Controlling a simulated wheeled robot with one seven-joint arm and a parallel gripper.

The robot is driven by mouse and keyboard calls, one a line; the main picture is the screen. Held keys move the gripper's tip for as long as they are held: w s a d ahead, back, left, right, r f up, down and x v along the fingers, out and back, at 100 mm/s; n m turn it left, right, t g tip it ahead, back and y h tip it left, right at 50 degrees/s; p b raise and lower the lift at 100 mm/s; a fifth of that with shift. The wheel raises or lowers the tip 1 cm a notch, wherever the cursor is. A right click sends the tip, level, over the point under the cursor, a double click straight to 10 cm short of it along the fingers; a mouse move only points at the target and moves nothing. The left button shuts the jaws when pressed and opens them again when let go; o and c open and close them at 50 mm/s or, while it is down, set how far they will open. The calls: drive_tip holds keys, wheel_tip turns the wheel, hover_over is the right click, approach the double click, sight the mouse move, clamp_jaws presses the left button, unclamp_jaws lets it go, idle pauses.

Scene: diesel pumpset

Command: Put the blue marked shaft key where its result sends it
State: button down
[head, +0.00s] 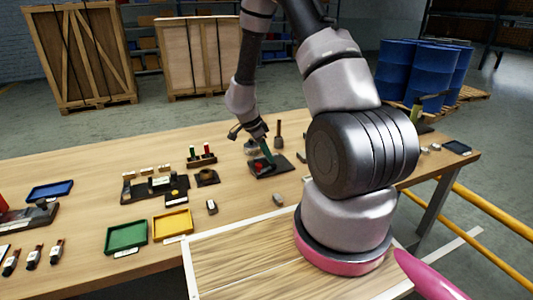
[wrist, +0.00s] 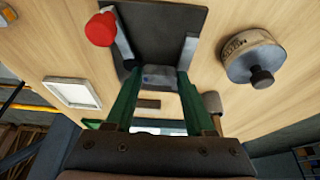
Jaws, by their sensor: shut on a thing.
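My gripper (wrist: 158,82) is shut on a small grey metal block, likely the shaft key (wrist: 160,77), held between its green fingertips. The block is at the edge of a dark fixture (wrist: 165,25) with a red knob (wrist: 101,28); I cannot tell whether it is seated there or clear of it. In the head view my gripper (head: 268,155) is low over the dark fixture (head: 272,171) at mid-table, and the key is hidden there. A stand with green and red tops (head: 201,158) is left of the fixture.
A green tray (head: 126,237) and a yellow tray (head: 172,224) lie at the front left, and a blue tray (head: 50,189) farther left. A dark tray (head: 457,147) lies at the far right. A round metal weight-like piece (wrist: 252,58) is near my gripper. Small grey blocks (head: 211,208) lie in front.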

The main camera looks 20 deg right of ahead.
drive_tip(key=shift+s+f, duration=0.1)
drive_tip(key=shift+f, duration=0.4)
